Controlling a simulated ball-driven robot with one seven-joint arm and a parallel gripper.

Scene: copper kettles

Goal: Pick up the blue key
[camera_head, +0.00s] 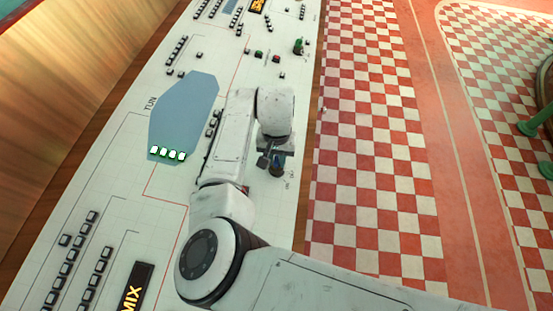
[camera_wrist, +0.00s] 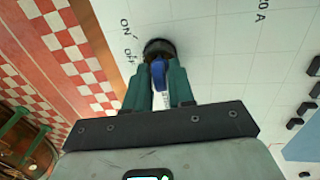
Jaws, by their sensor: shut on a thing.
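The blue key (camera_wrist: 158,72) stands in a round black switch (camera_wrist: 159,47) on the white panel, in the wrist view. My gripper (camera_wrist: 160,80) has its two dark green fingers on either side of the key and is shut on it. The key still sits at the switch; I cannot tell how deep it is in. The fingers cover part of its sides. In the head view my gripper (camera_head: 271,160) is at the panel's right edge, and my arm and gripper largely hide the key.
The white control panel (camera_head: 120,190) carries many small black buttons, a blue-grey hexagonal patch (camera_head: 185,105) and lit green buttons (camera_head: 167,154). ON and OFF labels stand beside the switch. A green-topped control (camera_head: 298,46) stands farther up. Red-and-white checkered floor (camera_head: 360,150) lies to the right.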

